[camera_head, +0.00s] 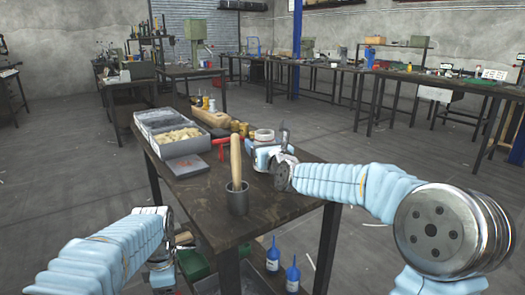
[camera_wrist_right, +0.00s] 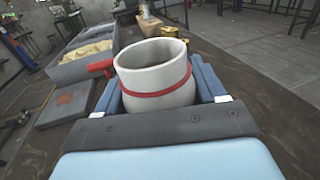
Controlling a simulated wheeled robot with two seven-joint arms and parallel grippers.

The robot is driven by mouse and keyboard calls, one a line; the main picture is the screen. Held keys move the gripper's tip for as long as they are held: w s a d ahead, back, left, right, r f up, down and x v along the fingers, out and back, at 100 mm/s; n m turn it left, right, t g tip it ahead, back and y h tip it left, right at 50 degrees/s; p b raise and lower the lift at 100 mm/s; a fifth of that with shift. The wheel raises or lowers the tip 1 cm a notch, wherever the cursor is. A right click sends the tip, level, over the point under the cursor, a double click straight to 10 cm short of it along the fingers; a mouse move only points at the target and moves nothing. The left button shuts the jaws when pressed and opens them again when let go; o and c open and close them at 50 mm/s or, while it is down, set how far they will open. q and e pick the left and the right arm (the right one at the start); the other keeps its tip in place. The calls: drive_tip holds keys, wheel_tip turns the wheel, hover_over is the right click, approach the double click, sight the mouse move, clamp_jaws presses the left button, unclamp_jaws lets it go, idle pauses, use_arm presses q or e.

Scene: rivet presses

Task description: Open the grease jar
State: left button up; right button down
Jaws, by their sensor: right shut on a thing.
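The grease jar is a pale, round jar (camera_wrist_right: 158,98) with a red band in the right wrist view. Its round top shows a hollow opening, and I see no lid on it. The jar also shows at the table's right side in the head view (camera_head: 264,136). My right gripper (camera_head: 267,154) is shut on it, with blue fingers on both sides of its body. I cannot tell whether its base touches the table. My left gripper (camera_head: 180,240) is low at the table's near left edge, away from the jar; its fingers are not clear.
A dark wooden table (camera_head: 205,205) carries a grey cup (camera_head: 238,199) with a wooden handle, near the front. Blue bottles (camera_head: 292,275) are below the tabletop.

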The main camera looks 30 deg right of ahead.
drive_tip(key=shift+f, duration=0.45)
drive_tip(key=shift+f, duration=0.1)
drive_tip(key=shift+c, duration=0.5)
unclamp_jaws()
